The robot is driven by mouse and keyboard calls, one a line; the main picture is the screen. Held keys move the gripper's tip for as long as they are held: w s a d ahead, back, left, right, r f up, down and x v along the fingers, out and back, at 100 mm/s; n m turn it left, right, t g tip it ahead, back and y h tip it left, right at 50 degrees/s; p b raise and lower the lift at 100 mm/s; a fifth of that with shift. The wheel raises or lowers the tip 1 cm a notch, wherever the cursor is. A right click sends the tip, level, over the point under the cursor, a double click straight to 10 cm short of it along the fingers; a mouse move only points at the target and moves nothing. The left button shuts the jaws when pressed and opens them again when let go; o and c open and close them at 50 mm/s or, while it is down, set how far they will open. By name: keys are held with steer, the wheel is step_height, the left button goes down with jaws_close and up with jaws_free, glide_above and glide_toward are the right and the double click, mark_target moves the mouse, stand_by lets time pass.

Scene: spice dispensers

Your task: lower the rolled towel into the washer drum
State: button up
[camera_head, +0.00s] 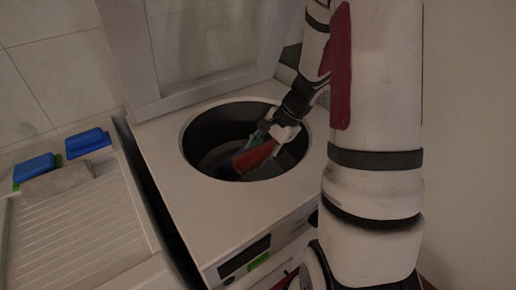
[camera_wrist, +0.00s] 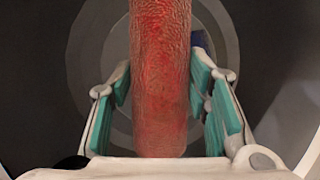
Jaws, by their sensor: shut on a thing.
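The rolled towel (camera_wrist: 160,85) is red and textured. In the wrist view it lies lengthwise between the two teal finger pads of my gripper (camera_wrist: 165,95), which is shut on it. In the head view my gripper (camera_head: 268,138) reaches into the round opening of the washer drum (camera_head: 208,132), and the red towel (camera_head: 256,157) hangs tilted inside the opening, below the rim. The drum interior is dark and grey. I cannot tell whether the towel touches the drum's bottom or wall.
The washer's light top (camera_head: 165,145) surrounds the opening, with the raised lid (camera_head: 205,45) behind. At left, a ribbed white surface (camera_head: 85,225) carries blue items (camera_head: 88,140) and a grey roll (camera_head: 57,181). A dark gap separates it from the washer. A wall is at right.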

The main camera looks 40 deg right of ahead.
steer(key=b, duration=1.1)
glide_above(260, 179)
steer(key=s+a, duration=0.3)
steer(key=s, duration=0.1)
steer(key=shift+f, duration=5.9)
steer(key=o, duration=1.3)
step_height(260, 179, up, 10)
